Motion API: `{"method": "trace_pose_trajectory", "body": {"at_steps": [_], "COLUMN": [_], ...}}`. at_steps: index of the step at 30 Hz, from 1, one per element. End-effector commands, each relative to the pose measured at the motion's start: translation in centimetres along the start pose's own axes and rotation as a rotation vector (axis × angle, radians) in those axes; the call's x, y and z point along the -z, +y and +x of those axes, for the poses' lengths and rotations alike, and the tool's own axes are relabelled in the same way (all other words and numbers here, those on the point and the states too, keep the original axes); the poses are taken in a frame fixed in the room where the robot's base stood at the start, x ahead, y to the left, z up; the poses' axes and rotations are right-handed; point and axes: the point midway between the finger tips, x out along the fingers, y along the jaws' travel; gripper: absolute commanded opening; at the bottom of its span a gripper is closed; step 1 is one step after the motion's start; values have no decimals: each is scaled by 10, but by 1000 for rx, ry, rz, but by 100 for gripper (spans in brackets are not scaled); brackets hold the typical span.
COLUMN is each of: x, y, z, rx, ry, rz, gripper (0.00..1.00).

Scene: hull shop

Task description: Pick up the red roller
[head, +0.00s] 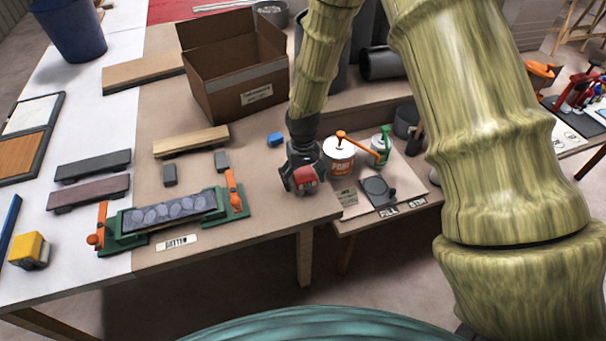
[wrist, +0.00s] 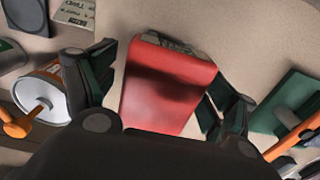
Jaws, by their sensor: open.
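The red roller (head: 305,178) lies on the brown bench top near its front edge. It also shows in the wrist view (wrist: 165,85), as a red block-like body with a greyish top end. My gripper (head: 301,176) is low over it, pointing down. In the wrist view my gripper (wrist: 160,95) is open, with one dark finger on each side of the red roller. A gap shows beside the left finger; whether the right finger touches the roller I cannot tell. The roller's lower part is hidden by my gripper's body.
A paint can (head: 338,158) and an orange-handled tool stand close to the right of my gripper. A green clamp frame (head: 122,240) with a dark slab is to the left. A small blue block (head: 275,139) and an open cardboard box (head: 235,85) lie behind.

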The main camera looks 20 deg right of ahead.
Motion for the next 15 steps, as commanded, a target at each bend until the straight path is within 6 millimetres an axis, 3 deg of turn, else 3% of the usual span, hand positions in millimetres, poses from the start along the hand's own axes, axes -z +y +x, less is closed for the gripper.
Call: {"method": "trace_pose_trajectory", "body": {"at_steps": [9, 15], "x": [0, 0], "y": [0, 0], "z": [2, 2], "rx": [0, 0], "ry": [0, 0], "rz": [0, 0], "gripper": [83, 46]}}
